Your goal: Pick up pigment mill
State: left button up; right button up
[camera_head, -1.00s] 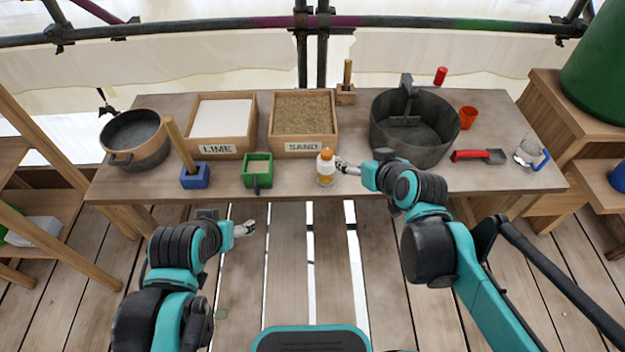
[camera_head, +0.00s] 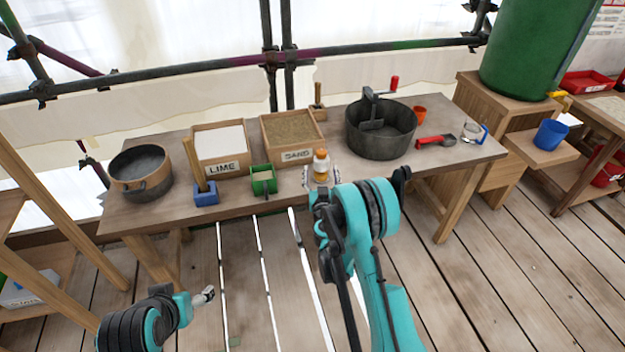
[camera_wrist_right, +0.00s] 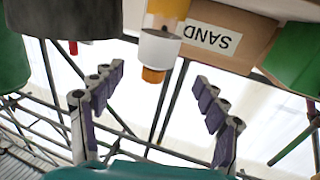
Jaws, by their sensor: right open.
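The pigment mill appears to be the small upright bottle-like object (camera_head: 321,168) with an orange top, a white band and an amber body, near the table's front edge. It also shows upside down in the right wrist view (camera_wrist_right: 162,42). My right gripper (camera_head: 321,176) is open in front of it, with one finger to each side. In the right wrist view the open fingers (camera_wrist_right: 159,80) are empty, and the mill shows between and beyond the tips with no visible contact. My left gripper (camera_head: 207,294) is low, away from the table; its jaws are too small to read.
A green box (camera_head: 263,181) stands just left of the mill, with the sand box (camera_head: 296,157) behind it. A large dark tub (camera_head: 381,145) stands to the right, with a red-handled tool (camera_head: 434,141) beyond. The lime box (camera_head: 222,171) and a blue block (camera_head: 206,196) are further left.

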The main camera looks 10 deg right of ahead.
aim_at(322, 167)
jog(key=shift+s+d+f, duration=0.15)
jog(key=shift+s+f, duration=0.1)
jog(key=shift+f, duration=0.5)
jog(key=shift+w+f+h, duration=0.1)
jog(key=shift+h, duration=0.2)
jog(key=shift+p+x, duration=0.65)
jog(key=shift+x, duration=0.45)
jog(key=b+x, duration=0.2)
jog(key=x, duration=0.2)
jog(key=shift+w+d, duration=0.1)
jog(key=shift+w, duration=0.55)
jog(key=shift+c, duration=0.3)
jog(key=c, duration=1.3)
